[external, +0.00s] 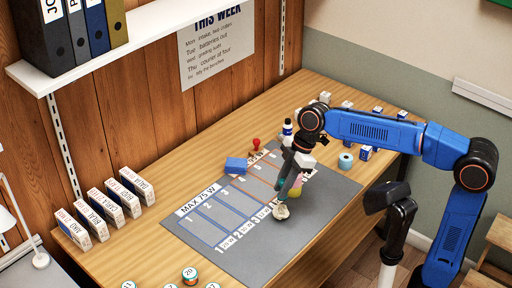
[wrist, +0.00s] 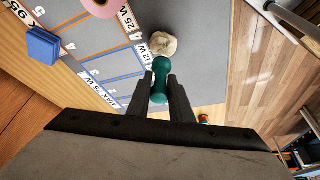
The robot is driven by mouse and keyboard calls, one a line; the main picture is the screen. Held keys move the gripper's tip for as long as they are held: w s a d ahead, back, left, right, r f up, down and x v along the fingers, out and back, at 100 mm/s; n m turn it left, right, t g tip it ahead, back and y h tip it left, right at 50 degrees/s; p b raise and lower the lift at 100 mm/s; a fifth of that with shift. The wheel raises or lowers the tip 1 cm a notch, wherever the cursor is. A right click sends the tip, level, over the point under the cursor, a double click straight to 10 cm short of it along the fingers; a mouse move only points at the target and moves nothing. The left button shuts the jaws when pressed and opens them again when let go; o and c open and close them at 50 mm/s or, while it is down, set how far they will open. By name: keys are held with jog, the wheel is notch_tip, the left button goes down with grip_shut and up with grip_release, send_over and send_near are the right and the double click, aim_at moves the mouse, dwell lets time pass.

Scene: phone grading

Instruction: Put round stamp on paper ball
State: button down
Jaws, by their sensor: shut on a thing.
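My gripper (external: 283,190) reaches down over the grey mat. In the wrist view my gripper (wrist: 160,84) is shut on a green, knobbed piece, which I take to be the round stamp (wrist: 160,68). The cream, crumpled paper ball (wrist: 164,43) shows just beyond the stamp's far end. In the external view the paper ball (external: 281,211) sits at the mat's near part, right below the fingertips. I cannot tell whether the stamp touches the ball or is just above it. The fingers mostly hide the stamp in the external view.
A blue block (external: 236,165) and a red-handled stamp (external: 256,146) stand on or beside the grey mat (external: 325,190). A teal roll (external: 345,160) and small boxes stand right. Mat is bare to the right.

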jog(key=shift+f, duration=1.9)
jog(key=shift+f, duration=0.1)
jog(key=c, duration=1.6)
grip_release()
jog(key=shift+v, duration=6.1)
jog(key=shift+a, duration=0.1)
